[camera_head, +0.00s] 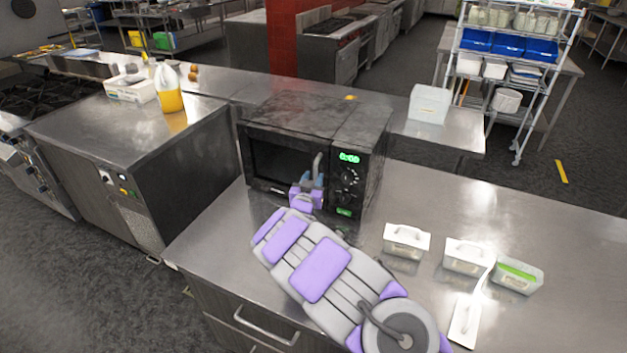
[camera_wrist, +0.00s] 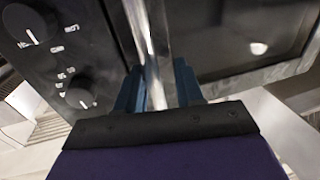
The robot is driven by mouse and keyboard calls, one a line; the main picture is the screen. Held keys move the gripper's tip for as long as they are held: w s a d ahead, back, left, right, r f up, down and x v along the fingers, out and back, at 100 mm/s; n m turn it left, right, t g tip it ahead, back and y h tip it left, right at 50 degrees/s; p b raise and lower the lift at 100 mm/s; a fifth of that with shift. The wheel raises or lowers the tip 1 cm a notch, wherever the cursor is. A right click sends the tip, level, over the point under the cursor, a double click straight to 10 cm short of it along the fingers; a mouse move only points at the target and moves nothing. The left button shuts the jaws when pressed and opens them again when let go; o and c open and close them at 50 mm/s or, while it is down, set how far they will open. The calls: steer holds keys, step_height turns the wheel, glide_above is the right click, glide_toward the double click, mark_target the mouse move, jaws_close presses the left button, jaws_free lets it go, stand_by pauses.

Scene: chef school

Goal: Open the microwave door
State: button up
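The black microwave (camera_head: 310,112) stands on the steel counter, its front facing my arm. Its dark door (camera_head: 278,162) looks closed, with the window at left and the control panel (camera_head: 347,182) with a green display at right. The silver door handle (camera_head: 318,163) stands upright at the door's right side. My gripper (camera_head: 308,184) is at the handle, partly hidden by my arm. In the wrist view, the blue fingers of my gripper (camera_wrist: 158,88) lie on both sides of the handle (camera_wrist: 152,45), close against it, and look shut on it.
White lidded containers (camera_head: 407,241) and a green-topped one (camera_head: 516,275) sit on the counter at right. A white bin (camera_head: 429,103) stands behind the microwave's right side. A yellow jug (camera_head: 169,88) is on the left counter. The counter left of my arm is clear.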

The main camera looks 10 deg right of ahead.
steer(key=shift+w+d, duration=0.25)
steer(key=shift+d, duration=0.35)
steer(key=shift+a, duration=0.2)
jaws_close()
